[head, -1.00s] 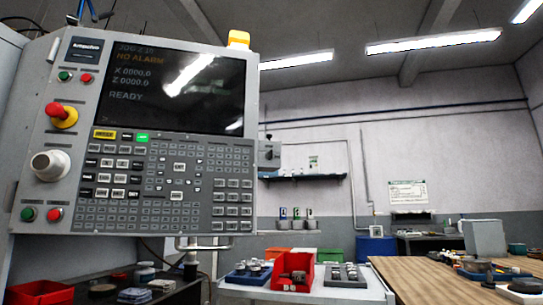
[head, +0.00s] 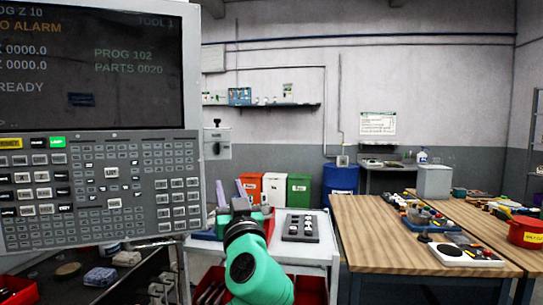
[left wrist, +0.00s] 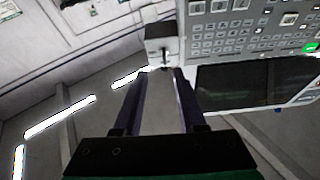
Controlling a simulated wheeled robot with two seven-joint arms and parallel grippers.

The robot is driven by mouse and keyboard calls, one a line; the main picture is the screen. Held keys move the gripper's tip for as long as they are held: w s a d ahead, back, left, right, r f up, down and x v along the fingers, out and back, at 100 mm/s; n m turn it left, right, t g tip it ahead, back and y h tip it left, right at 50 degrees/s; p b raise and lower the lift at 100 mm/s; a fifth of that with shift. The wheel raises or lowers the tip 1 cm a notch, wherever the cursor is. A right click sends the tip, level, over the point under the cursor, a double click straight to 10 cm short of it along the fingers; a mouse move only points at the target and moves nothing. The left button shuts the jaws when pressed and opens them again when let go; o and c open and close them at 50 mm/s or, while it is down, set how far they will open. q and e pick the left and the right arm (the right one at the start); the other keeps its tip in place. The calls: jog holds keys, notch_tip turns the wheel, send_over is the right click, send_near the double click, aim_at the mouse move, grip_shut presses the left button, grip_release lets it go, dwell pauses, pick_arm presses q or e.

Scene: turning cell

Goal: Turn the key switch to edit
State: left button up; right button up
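The key switch appears to be the small grey box (head: 217,143) beside the right edge of the control panel (head: 95,190). A small dark part shows on its face, but its pointing direction and markings are too small to read. My left gripper (head: 231,186) is below the box, its two purple-grey fingers apart and empty, pointing upward. In the left wrist view, the box (left wrist: 162,40) shows just beyond the spread fingertips of my left gripper (left wrist: 159,74); the fingers seem apart from it. My right gripper is not in view.
The panel and its screen (head: 90,65) stand close on the left. A white cart (head: 312,250) with a dark tray is right of my left arm. A wooden table (head: 375,230) with parts is at the right. Coloured bins and a blue drum (head: 340,178) stand behind.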

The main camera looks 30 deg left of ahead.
aim_at(218, 148)
pick_arm(q)
jog(key=shift+n+y, duration=0.4)
jog(key=shift+y, duration=0.1)
jog(key=p+x, duration=0.2)
jog(key=x, duration=0.2)
jog(key=r+p+x, duration=0.1)
jog(key=p+x, duration=0.1)
jog(key=x, duration=0.3)
jog(key=s+r+p+x, duration=0.1)
jog(key=p+x, duration=0.2)
jog(key=x, duration=0.2)
jog(key=shift+w+d+r, duration=0.1)
jog(key=shift+d+r, duration=0.05)
jog(key=shift+r, duration=0.05)
jog(key=shift+w+a+f, duration=0.15)
jog(key=shift+w+a, duration=0.05)
jog(key=shift+a, duration=0.05)
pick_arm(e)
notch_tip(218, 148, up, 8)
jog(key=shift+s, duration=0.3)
pick_arm(q)
grip_shut()
